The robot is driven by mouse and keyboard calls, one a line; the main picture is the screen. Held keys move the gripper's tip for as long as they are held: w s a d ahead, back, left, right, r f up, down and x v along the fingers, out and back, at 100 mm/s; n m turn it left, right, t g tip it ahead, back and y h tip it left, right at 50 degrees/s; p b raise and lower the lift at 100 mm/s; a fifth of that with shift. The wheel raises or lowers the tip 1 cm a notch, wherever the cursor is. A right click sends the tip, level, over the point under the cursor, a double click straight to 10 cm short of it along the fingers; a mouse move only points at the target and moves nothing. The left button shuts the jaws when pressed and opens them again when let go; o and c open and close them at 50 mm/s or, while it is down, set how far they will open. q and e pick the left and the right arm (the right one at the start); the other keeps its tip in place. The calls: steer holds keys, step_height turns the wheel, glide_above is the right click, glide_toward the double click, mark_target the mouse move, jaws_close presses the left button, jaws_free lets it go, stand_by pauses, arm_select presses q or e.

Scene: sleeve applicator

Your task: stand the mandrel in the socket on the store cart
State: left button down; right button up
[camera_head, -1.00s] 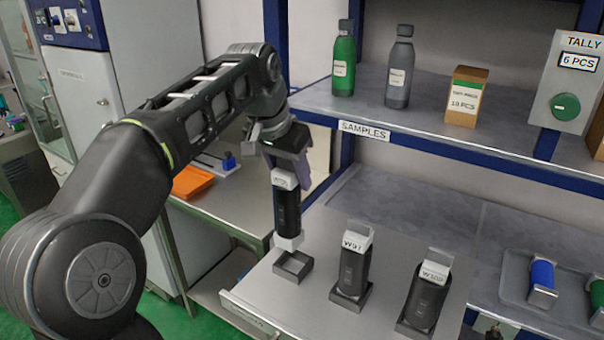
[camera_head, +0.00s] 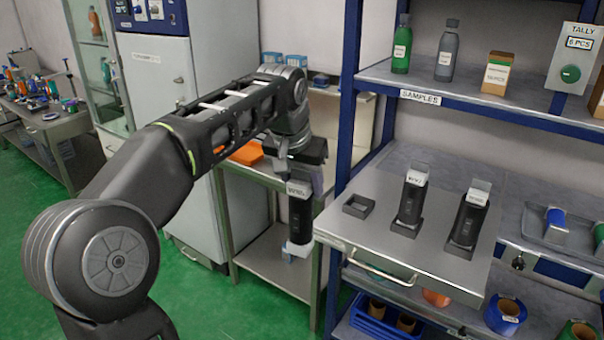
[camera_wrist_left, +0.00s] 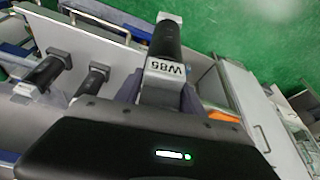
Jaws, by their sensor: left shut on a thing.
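My left gripper (camera_head: 308,172) is shut on the top of a black mandrel with a white label block (camera_head: 300,218). The mandrel hangs nearly upright in the air, just left of the cart's left edge. The mandrel is apart from the socket. My right gripper is out of view.
Two similar mandrels, one in the middle (camera_head: 411,203) and one at right (camera_head: 468,218), stand in sockets on the cart. A blue-framed shelf (camera_head: 352,85) rises behind. A steel table (camera_head: 270,178) with an orange tray (camera_head: 247,153) stands behind the arm. Green floor is open at left.

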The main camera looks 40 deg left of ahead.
arm_select(q)
steer(key=w+d+f+m+h+b, duration=0.1)
steer(key=d+f+m+b, duration=0.1)
steer(key=d+f, duration=1.6)
steer(key=x, duration=0.3)
steer(key=shift+s+f, duration=0.2)
steer(key=shift+d+b, duration=0.1)
steer(key=shift+b, duration=0.2)
